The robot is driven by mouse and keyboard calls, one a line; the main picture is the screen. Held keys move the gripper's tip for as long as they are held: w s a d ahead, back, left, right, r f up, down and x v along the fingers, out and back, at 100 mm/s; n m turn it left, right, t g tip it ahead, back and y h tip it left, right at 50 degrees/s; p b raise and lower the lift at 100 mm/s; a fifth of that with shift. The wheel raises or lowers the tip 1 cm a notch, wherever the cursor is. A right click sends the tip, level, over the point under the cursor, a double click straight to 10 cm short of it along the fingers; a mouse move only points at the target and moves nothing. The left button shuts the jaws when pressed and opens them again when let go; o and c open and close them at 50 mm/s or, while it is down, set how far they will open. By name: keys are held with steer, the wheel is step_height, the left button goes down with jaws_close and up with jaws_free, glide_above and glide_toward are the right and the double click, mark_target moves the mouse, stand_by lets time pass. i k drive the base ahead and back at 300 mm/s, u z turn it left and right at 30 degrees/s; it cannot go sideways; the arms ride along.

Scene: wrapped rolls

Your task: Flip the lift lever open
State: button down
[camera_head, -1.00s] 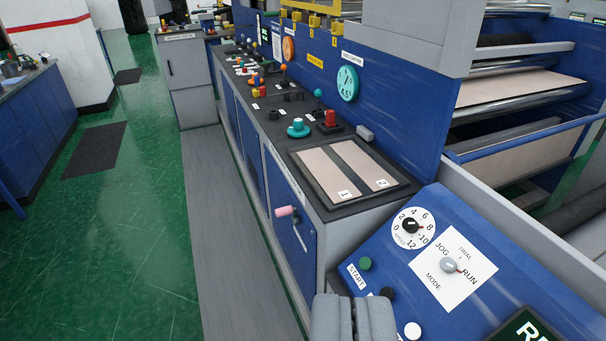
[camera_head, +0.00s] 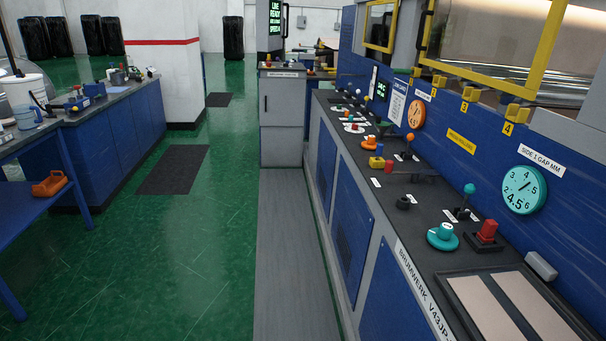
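Several ball-topped levers stand on the dark top of the long blue and grey console at the right. The nearest is a teal-ball lever (camera_head: 469,189), upright behind a teal knob (camera_head: 444,235) and beside a red block-shaped control (camera_head: 487,231). An orange-ball lever (camera_head: 409,138) stands farther back. The small labels by them are too small to read, so I cannot tell which one is the lift lever. My gripper is not in view.
A teal dial (camera_head: 524,190) and an orange dial (camera_head: 416,113) are on the blue back wall. A grey walkway (camera_head: 288,255) runs along the console. Green floor (camera_head: 190,260) is open to its left. A blue workbench (camera_head: 120,120) stands at the far left.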

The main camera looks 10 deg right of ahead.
mark_target(389, 164)
steer(key=u, duration=0.2)
steer(key=i, duration=2.55)
steer(key=z, duration=1)
steer(key=i, duration=1.4)
steer(key=z, duration=0.65)
